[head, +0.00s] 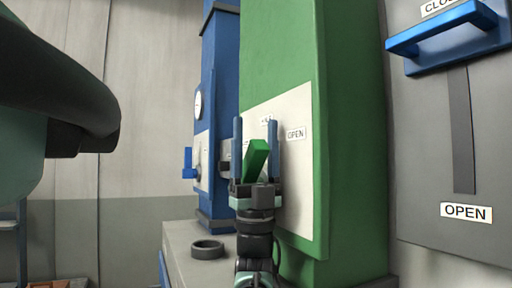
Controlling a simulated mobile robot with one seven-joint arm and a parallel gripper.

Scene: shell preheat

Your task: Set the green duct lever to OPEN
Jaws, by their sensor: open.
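The green duct lever (256,158) is a short green bar in front of a white plate (300,208) on a tall green duct (350,120). The lever tilts up and slightly right. An OPEN label (296,133) is on the plate to the right of the lever. Another small label above the lever is too small to read. My gripper (255,150) points up with its two blue fingers apart, one on each side of the lever in the picture. I cannot tell whether either finger touches it. The lever's lower end and pivot are hidden behind my gripper.
A blue duct (222,90) with a gauge and a blue lever (189,163) stands behind on the left. A dark ring (207,249) lies on the grey ledge (183,240). A blue handle (440,30) on a grey panel (420,150) is at right.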

